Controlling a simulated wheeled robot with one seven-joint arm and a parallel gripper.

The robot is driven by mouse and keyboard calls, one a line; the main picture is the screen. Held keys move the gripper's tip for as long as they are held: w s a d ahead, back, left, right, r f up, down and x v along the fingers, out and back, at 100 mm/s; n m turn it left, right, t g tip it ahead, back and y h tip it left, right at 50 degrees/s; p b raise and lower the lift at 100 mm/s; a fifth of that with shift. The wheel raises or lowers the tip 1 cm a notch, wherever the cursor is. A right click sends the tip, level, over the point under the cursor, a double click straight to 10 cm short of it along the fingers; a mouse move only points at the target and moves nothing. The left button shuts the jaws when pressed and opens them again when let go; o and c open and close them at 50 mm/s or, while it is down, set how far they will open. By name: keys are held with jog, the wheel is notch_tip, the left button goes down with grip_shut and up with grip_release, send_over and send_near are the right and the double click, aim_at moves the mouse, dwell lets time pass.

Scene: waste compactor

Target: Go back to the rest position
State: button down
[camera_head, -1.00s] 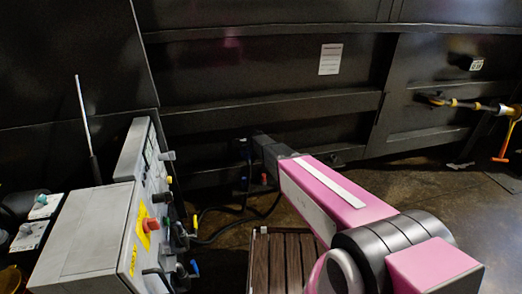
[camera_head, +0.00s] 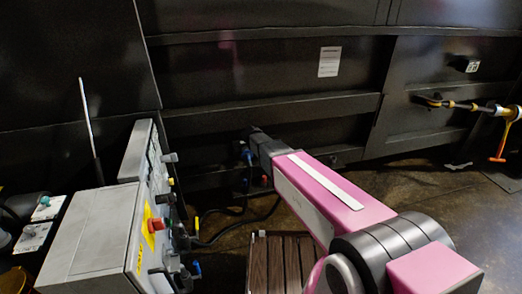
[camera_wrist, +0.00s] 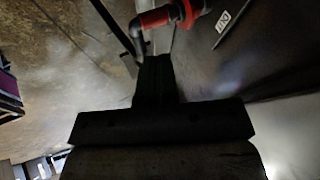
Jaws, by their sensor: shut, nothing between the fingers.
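My gripper (camera_head: 255,132) is at the end of my pink arm, in front of the dark compactor wall (camera_head: 270,70). It is shut and holds nothing. In the wrist view my dark gripper (camera_wrist: 155,66) points up the picture, with its fingers together. A red and dark fitting (camera_wrist: 168,16) shows just beyond the fingertips in that view; I cannot tell how far off it is.
A grey control box (camera_head: 95,230) with a red button (camera_head: 156,225) and several knobs stands at the left. Cables (camera_head: 235,225) hang near the wall. A slatted wooden surface (camera_head: 280,262) lies below my arm. A yellow-and-black bar (camera_head: 465,105) is at the right. Brown floor (camera_head: 430,200) is open there.

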dwell(0.3)
jog(key=s+d+r+n+g+y, duration=0.1)
jog(key=s+d+r+n+g, duration=0.1)
jog(key=s+d+n, duration=0.4)
jog(key=s+d+r+n+g+y, duration=0.2)
jog(key=s+d+n+g, duration=0.2)
jog(key=s+d, duration=1.2)
jog(key=s+n, duration=0.3)
jog(key=s, duration=0.3)
jog(key=shift+d+n+g, duration=0.15)
jog(key=shift+n+g, duration=0.15)
jog(key=shift+g, duration=0.1)
jog(key=c, duration=1.8)
grip_release()
jog(key=shift+s, duration=0.1)
